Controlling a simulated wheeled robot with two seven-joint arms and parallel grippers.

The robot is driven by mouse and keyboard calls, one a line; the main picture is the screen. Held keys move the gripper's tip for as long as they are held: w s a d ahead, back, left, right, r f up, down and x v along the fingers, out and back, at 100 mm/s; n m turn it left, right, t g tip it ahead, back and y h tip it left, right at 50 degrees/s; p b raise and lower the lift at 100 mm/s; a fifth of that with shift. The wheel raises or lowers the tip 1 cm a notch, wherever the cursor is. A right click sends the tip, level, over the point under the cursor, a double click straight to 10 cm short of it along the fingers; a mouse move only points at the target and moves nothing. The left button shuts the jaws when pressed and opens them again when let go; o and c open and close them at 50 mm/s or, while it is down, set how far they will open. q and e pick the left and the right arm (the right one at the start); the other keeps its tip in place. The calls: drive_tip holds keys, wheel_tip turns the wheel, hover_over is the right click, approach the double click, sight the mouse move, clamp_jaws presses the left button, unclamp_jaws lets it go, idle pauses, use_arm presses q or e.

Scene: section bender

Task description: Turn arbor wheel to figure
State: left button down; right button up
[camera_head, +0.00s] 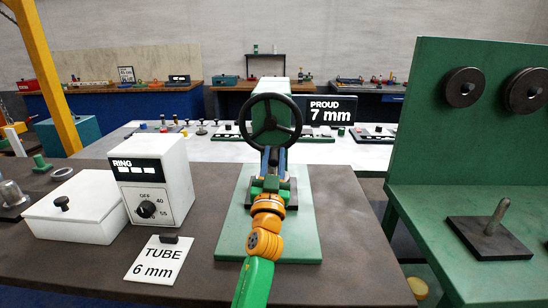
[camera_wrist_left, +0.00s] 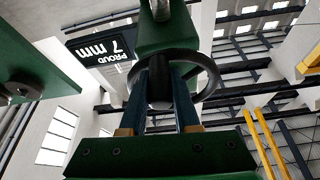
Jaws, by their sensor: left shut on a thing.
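The black three-spoked arbor wheel (camera_head: 270,119) stands at the front of the green press (camera_head: 272,88) on its green base plate (camera_head: 236,222). The display (camera_head: 329,109) behind it reads "PROUD 7 mm". My left gripper (camera_head: 274,154) reaches up to the wheel's lower part, its blue fingers closed on a dark part of it. In the left wrist view the fingers (camera_wrist_left: 168,84) stand on both sides of a dark cylindrical piece inside the wheel's ring (camera_wrist_left: 208,76). Whether this is a handle or the hub, I cannot tell. A card (camera_head: 153,260) reads "TUBE 6 mm". My right gripper is not in view.
A white RING box with a dial (camera_head: 155,182) and a white lidded box (camera_head: 78,207) stand left of the press. A green stand (camera_head: 470,140) with discs and a pegged black plate (camera_head: 488,238) stands right. The brown table (camera_head: 350,240) is bare between.

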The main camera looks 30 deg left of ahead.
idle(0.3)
use_arm(q)
drive_tip(key=shift+s+a+r+m+h+p, duration=0.2)
drive_tip(key=shift+m+h+p, duration=0.1)
drive_tip(key=shift+m+p, duration=0.45)
drive_tip(key=shift+f, duration=0.25)
drive_tip(key=c, duration=0.6)
unclamp_jaws()
drive_tip(key=shift+w+a, duration=0.1)
drive_tip(key=shift+c, duration=0.2)
drive_tip(key=b+v, duration=0.1)
drive_tip(key=v, duration=0.2)
drive_tip(key=b+v, duration=0.1)
drive_tip(key=v, duration=0.2)
drive_tip(key=shift+s+f, duration=0.2)
drive_tip(key=shift+f, duration=0.15)
drive_tip(key=shift+s+d, duration=0.2)
drive_tip(key=shift+s, duration=0.05)
